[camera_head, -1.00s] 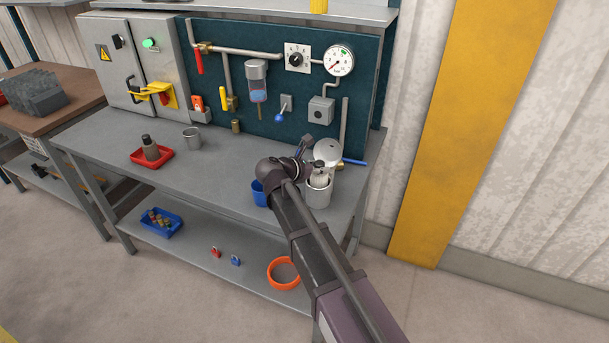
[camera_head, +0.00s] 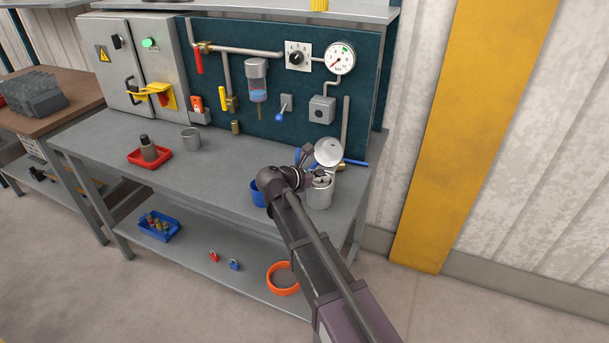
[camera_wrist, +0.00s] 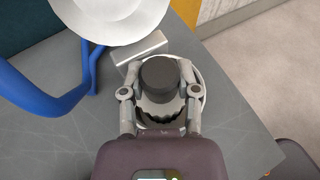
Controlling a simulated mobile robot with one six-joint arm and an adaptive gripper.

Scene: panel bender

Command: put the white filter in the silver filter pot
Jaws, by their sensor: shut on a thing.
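The silver filter pot (camera_head: 319,198) stands at the right end of the workbench. Its round rim also shows in the wrist view (camera_wrist: 204,88). The white filter (camera_head: 321,181) is upright in the pot's mouth, mostly sunk inside, with its top near the rim. In the wrist view its dark round cap (camera_wrist: 160,74) sits between my fingers. My gripper (camera_wrist: 160,93) is shut on the filter over the pot. The filter's lower part and the pot's floor are hidden.
The pot's round lid (camera_head: 328,151) stands raised behind it, close to my gripper. A blue handle (camera_wrist: 38,92) lies to the left in the wrist view. A blue container (camera_head: 258,192) stands left of the pot.

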